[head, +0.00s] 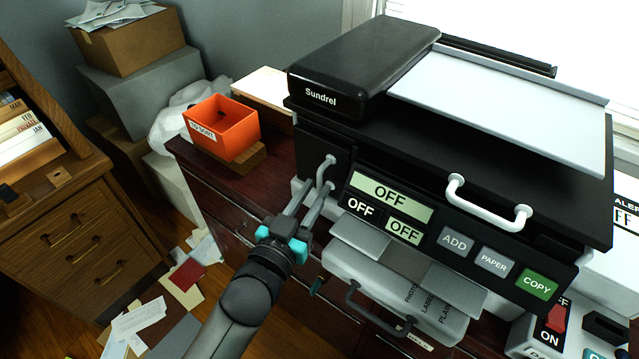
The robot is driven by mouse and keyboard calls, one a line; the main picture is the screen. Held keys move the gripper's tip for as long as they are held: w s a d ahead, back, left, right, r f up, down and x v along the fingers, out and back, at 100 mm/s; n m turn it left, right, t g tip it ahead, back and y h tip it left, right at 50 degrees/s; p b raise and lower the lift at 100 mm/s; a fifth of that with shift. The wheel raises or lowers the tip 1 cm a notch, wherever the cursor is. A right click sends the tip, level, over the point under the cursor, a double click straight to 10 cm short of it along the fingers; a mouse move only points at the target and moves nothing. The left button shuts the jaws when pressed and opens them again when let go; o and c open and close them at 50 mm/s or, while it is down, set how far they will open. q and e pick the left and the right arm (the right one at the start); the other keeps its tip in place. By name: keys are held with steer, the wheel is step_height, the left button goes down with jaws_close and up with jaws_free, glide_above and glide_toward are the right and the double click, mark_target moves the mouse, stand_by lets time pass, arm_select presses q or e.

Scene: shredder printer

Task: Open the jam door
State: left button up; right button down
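The black printer (470,125) marked "Sundrel" stands on a dark wooden cabinet. On its left front is a black panel (312,143) with a pale grey upright handle (328,163); this looks like the jam door, and it appears closed. My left gripper (318,191), with grey fingers and teal parts, reaches up to the lower end of this handle. Its fingers show a narrow gap, but whether they grip the handle cannot be made out. My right gripper is not in view.
A white handle (488,208) sticks out of the printer's front above the control panel (455,240). A paper tray unit (395,290) with a dark handle juts out below. An orange bin (222,128) stands on the cabinet to the left. Papers litter the floor.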

mark_target(320, 159)
arm_select(q)
steer(key=shift+x, duration=1.5)
steer(key=shift+c, duration=0.3)
jaws_close()
